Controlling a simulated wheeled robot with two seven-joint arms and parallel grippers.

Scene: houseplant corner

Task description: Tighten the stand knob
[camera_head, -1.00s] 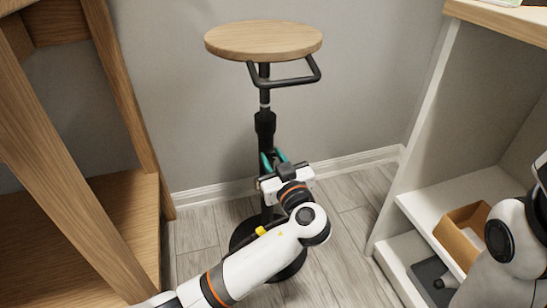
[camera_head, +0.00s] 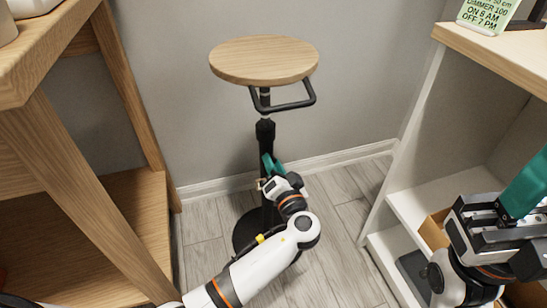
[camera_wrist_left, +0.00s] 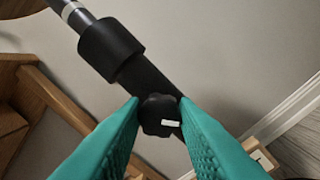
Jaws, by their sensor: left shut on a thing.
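The plant stand has a round wooden top (camera_head: 263,60), a black handle loop (camera_head: 285,106) and a black post (camera_head: 266,132) on a dark round base. The dark lobed stand knob (camera_wrist_left: 158,115) with a small white mark shows on the post in the left wrist view; the gripper hides it in the head view. My left gripper (camera_head: 268,165) is at the post, its teal fingers closed on either side of the knob. My right gripper (camera_head: 525,186) is at the right edge with one teal finger showing; its opening cannot be judged.
A wooden shelf frame (camera_head: 70,165) stands on the left. A white shelf unit with a wooden top (camera_head: 497,62) stands on the right, with a green sign (camera_head: 488,14) on it and a cardboard box (camera_head: 434,232) below. Bare floor lies around the stand.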

